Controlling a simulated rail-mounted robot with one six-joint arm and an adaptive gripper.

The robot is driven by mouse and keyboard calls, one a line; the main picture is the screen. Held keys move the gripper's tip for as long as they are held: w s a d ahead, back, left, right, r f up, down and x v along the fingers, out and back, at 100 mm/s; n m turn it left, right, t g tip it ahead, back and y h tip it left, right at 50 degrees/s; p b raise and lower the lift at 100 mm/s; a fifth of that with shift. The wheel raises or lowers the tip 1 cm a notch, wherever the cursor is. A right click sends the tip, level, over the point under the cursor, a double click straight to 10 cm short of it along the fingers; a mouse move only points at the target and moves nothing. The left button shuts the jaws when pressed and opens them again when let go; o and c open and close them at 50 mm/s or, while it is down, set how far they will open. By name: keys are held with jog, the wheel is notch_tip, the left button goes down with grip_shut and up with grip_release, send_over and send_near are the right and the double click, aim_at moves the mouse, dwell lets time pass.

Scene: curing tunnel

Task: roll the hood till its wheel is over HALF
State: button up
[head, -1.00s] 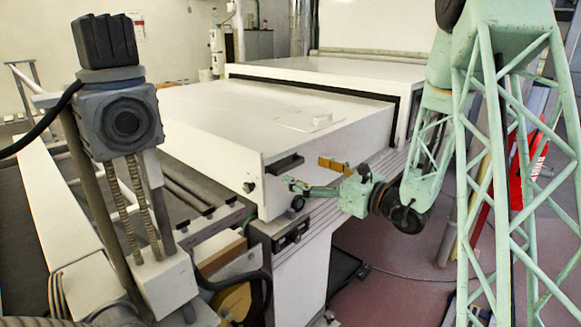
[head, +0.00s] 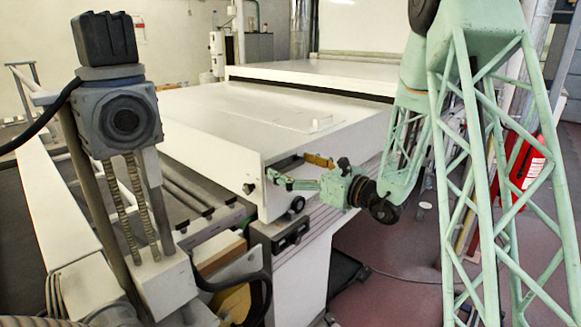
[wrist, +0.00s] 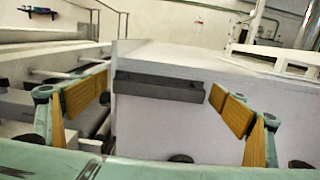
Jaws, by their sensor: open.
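The hood (head: 250,108) is a long white box; its near end face (wrist: 170,130) shows in the wrist view. A dark bar handle (wrist: 160,86) is fixed to that face; it also shows in the head view (head: 284,165). A black wheel (head: 297,204) sits low at the hood's near corner, above the pale rail. No HALF marking can be read. My gripper (head: 295,170) is open at the handle. In the wrist view its orange-padded fingers (wrist: 160,97) stand apart, one on each side of the handle, with gaps visible.
A white tunnel housing (head: 330,75) stands behind the hood. Dark rollers (head: 180,190) lie to its left. A grey motor unit (head: 125,120) stands in the left foreground. A red extinguisher (head: 520,168) is at right. Reddish floor (head: 400,265) is open below the rail.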

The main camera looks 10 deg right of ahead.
jog(key=shift+c, duration=0.3)
jog(key=c, duration=1.1)
jog(key=shift+d, duration=0.15)
